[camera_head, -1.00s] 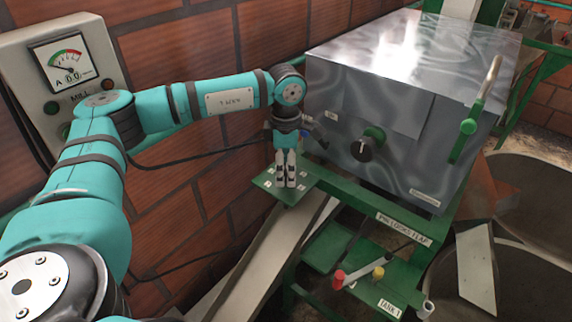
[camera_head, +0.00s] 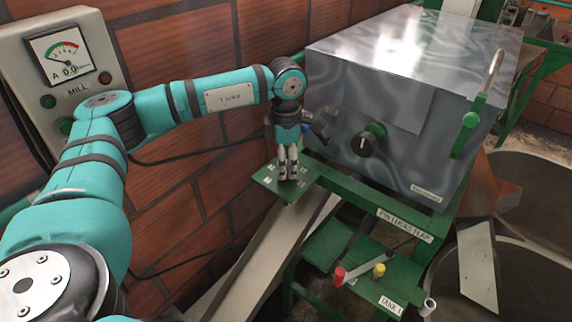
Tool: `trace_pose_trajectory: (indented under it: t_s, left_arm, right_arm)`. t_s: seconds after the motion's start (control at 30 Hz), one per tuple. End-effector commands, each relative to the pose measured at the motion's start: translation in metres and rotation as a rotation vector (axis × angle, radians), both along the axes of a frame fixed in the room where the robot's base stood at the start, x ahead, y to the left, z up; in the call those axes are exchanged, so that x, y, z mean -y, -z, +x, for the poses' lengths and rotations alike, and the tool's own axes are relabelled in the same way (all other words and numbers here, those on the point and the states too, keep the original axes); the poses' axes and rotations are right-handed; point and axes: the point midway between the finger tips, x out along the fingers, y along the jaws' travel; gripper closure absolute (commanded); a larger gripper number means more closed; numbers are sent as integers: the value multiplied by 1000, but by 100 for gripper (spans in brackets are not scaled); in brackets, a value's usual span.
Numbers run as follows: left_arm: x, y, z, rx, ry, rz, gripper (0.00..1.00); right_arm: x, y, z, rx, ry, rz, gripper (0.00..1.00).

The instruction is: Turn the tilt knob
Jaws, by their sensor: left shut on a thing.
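My left gripper (camera_head: 288,178) points straight down at a small green plate (camera_head: 284,194) with white marks around it. Its fingers are shut, with their tips at the middle of this plate. They hide what they hold there; it appears to be the tilt knob, which I cannot see apart from the fingers. A black round knob (camera_head: 366,145) with a white line and a green part behind it sits on the front of the metal box, to the right of the gripper and apart from it. My right gripper is not in view.
The shiny metal box (camera_head: 420,60) stands close right of my left wrist, with a green-based lever (camera_head: 468,130). A brick wall (camera_head: 190,50) and a meter panel (camera_head: 75,70) are at left. Below are a sloping chute (camera_head: 265,255) and red and yellow handles (camera_head: 340,276).

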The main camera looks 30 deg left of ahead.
Motion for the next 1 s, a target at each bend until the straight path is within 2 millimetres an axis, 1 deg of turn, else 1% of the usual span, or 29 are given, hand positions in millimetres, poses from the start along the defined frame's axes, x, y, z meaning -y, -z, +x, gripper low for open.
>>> trace_pose_trajectory:
  t_s: [0.03,0.1,0.5,0.8,1.0]
  left_arm:
    - [0,4,0,-1,-32,1,93]
    - [0,4,0,1,-89,1,93]
    - [0,3,0,0,-465,0,93]
    - [0,2,0,-1,-713,1,93]
    - [0,1,0,0,-827,0,93]
  right_arm:
    - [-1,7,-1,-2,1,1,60]
    - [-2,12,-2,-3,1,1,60]
    - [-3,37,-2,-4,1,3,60]
    - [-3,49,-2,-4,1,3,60]
    - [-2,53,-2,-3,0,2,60]
